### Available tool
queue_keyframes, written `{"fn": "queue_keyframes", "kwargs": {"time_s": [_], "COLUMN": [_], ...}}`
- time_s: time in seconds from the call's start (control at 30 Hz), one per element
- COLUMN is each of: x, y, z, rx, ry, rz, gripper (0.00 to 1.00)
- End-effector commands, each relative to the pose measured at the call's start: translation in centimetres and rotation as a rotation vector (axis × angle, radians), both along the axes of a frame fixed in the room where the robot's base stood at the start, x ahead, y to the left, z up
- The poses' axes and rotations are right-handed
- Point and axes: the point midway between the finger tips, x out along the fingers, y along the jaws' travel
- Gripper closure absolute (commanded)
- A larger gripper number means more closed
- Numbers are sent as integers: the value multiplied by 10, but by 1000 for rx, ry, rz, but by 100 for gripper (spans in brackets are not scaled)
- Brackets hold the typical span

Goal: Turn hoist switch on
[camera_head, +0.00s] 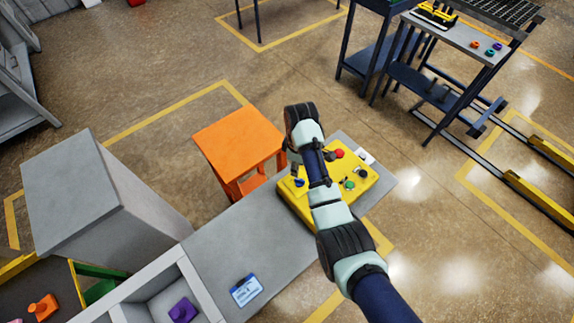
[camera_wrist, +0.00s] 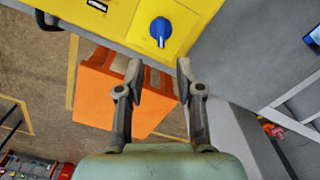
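The yellow control box (camera_head: 297,205) stands on the grey bench, with a blue rotary switch (camera_head: 299,183) at its left side. In the wrist view the blue switch (camera_wrist: 160,30) has its white-marked handle pointing down the picture, towards my gripper. My gripper (camera_wrist: 158,70) is open and empty. Its two fingertips sit just short of the switch, one to each side of its line, and do not appear to touch it. In the head view my arm covers part of the box, and my fingers are mostly hidden. I cannot tell which switch is the hoist's from a label.
The box also carries a red button (camera_head: 339,153), a green button (camera_head: 349,184) and a black knob (camera_head: 362,172). An orange stool (camera_head: 238,140) stands beside the bench. A blue-and-white card (camera_head: 246,290) lies on the bench (camera_head: 225,250). A grey cabinet (camera_head: 100,195) stands at left.

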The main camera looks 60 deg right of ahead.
Motion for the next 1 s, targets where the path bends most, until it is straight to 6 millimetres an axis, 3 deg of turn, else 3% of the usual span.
{"fn": "queue_keyframes", "kwargs": {"time_s": [0.4,0.73,0.97,1.0], "x": [0,0,0,0], "y": [1,1,1,1], "z": [-69,-75,-75,-75], "rx": [1,-1,-1,-1], "ry": [1,-1,-1,-1], "rz": [-1,-1,-1,-1], "gripper": [64,64,100,100]}}
